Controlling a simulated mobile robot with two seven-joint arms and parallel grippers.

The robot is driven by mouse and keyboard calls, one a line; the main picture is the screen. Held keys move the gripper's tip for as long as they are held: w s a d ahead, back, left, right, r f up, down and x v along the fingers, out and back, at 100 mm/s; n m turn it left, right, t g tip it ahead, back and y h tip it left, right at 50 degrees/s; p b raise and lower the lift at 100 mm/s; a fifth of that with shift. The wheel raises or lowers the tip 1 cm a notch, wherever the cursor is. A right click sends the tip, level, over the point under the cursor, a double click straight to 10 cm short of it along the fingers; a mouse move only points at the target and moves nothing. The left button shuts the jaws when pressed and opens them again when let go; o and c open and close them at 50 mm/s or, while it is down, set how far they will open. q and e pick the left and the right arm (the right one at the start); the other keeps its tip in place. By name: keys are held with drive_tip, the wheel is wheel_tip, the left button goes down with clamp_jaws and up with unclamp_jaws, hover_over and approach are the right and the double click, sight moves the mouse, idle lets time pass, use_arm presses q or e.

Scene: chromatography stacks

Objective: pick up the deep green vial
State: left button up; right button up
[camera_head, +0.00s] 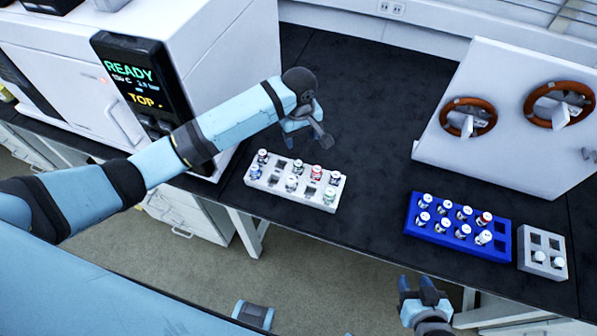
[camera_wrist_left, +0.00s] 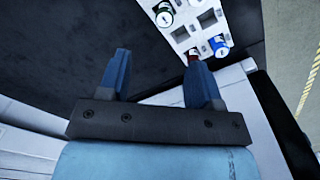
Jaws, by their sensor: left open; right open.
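A white rack (camera_head: 278,186) on the dark bench holds several white-capped vials. In the left wrist view a deep green vial (camera_wrist_left: 163,16) sits in the same rack (camera_wrist_left: 176,36), at the top edge of the picture. It seems to be the vial (camera_head: 298,167) in the rack's far row in the head view, though its color is hard to tell there. My left gripper (camera_head: 306,138) is open and empty, above and behind the rack. Its two fingers show apart in the wrist view (camera_wrist_left: 160,78). My right gripper (camera_head: 424,290) is open and empty, in front of the bench.
A blue rack (camera_head: 412,228) with several vials and a small grey rack (camera_head: 545,272) with two vials stand at the right. A white panel with orange rings (camera_head: 500,140) stands behind them. An instrument with a READY screen (camera_head: 140,82) is at the left. The bench between the racks is clear.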

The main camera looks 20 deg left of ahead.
sight(298, 163)
use_arm(q)
drive_tip(key=f, duration=0.8)
drive_tip(key=shift+w+a, duration=0.15)
drive_tip(key=shift+a, duration=0.05)
drive_tip(key=shift+a+f, duration=0.1)
drive_tip(key=shift+f, duration=2.6)
drive_tip(key=shift+c, duration=0.2)
drive_tip(key=c, duration=0.9)
